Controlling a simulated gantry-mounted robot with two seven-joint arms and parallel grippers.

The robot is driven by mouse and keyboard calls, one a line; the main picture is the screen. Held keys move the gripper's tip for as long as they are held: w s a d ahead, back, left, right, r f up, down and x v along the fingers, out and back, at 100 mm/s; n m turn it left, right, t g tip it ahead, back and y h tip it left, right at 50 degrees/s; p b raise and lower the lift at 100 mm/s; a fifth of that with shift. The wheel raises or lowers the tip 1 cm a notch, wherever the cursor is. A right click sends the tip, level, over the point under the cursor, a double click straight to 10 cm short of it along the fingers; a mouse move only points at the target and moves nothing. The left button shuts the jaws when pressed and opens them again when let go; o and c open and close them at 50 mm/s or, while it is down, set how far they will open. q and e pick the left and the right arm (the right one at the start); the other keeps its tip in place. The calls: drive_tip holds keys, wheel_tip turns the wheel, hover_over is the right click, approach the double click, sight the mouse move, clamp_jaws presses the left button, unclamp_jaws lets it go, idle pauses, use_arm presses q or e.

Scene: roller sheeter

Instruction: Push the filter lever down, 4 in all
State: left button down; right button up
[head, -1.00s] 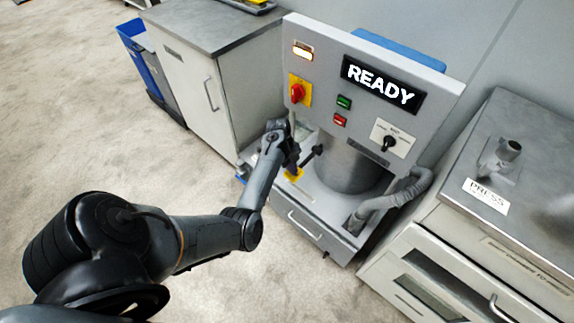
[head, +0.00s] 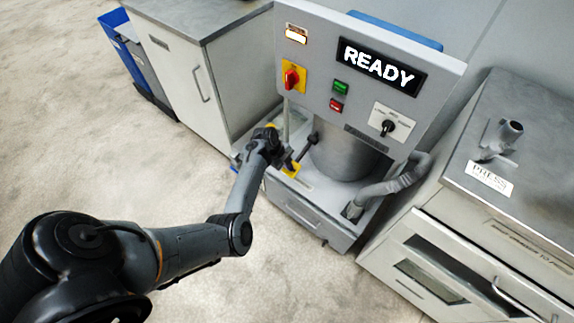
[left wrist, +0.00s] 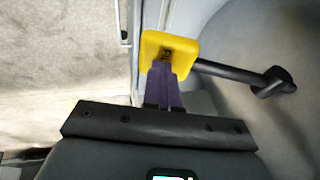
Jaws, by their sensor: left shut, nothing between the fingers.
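The filter lever is a black rod with a dark knob (head: 313,137), standing out from a yellow block (head: 291,171) at the lower left of the grey machine. In the head view the rod slants up and to the right. My left gripper (head: 287,163) is shut and empty, right at the yellow block. In the left wrist view its closed fingers (left wrist: 163,72) overlap the lower edge of the yellow block (left wrist: 170,43); I cannot tell whether they touch. The rod (left wrist: 230,72) and its knob (left wrist: 275,82) lie to the right of the fingers. My right gripper is out of view.
The machine's panel carries a READY display (head: 380,66), a red rotary switch (head: 292,77), green and red buttons and a black selector (head: 388,127). A grey hose (head: 395,185) curves at the right. A press cabinet (head: 540,145) stands right; open floor lies in front.

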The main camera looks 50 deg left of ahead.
use_arm(q)
drive_tip(key=r+p, duration=0.1)
drive_tip(key=p, duration=0.1)
drive_tip(key=s+r+p, duration=0.1)
drive_tip(key=r+p, duration=0.2)
drive_tip(key=p, duration=0.1)
drive_tip(key=shift+s+d+r, duration=0.15)
drive_tip(key=shift+s, duration=0.15)
drive_tip(key=p+v, duration=0.3)
drive_tip(key=v, duration=0.6)
drive_tip(key=shift+s+p, duration=0.3)
drive_tip(key=shift+s, duration=0.1)
